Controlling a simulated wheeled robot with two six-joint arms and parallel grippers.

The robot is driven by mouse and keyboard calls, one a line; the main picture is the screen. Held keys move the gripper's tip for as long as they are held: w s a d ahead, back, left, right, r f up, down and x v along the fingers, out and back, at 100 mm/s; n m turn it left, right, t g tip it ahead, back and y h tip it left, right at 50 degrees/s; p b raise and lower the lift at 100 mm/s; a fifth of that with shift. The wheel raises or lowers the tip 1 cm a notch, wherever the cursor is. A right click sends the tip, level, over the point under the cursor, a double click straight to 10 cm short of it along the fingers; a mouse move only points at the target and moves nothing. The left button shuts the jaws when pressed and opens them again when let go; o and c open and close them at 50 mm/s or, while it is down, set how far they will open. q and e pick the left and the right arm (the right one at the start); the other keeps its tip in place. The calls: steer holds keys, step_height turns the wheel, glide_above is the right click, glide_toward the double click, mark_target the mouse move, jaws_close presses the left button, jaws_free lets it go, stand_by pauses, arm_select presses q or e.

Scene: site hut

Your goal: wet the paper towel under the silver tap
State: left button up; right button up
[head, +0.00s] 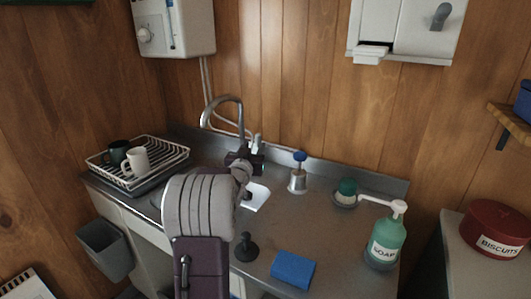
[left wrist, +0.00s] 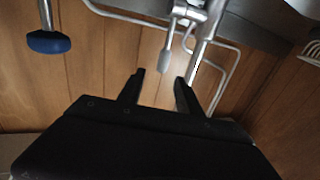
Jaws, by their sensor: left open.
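The silver tap (head: 237,102) stands at the back of the steel counter, its curved spout arching to the left. It also shows in the left wrist view (left wrist: 203,42), with a grey lever (left wrist: 168,48) beside it. My left gripper (head: 244,158) is open and empty, close in front of the tap; its two fingers (left wrist: 160,88) point at the lever, apparently apart from it. A white patch (head: 257,198) shows beside my left arm; I cannot tell whether it is paper or part of the sink. A white piece (head: 370,54) sticks out below the wall dispenser (head: 420,28). My right gripper is out of view.
A blue-topped silver fitting (head: 298,177), green scrubber (head: 347,188) and soap bottle (head: 386,236) stand right of the tap. A blue sponge (head: 293,269) and black plunger-shaped object (head: 246,248) are near the front. A dish rack (head: 168,152) with mugs is left.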

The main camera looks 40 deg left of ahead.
mark_target(257, 138)
arm_select(q)
steer(key=p+x, duration=0.1)
steer(key=x, duration=0.8)
steer(key=shift+s+a, duration=0.1)
steer(key=shift+a, duration=0.05)
jaws_close()
stand_by(1.1)
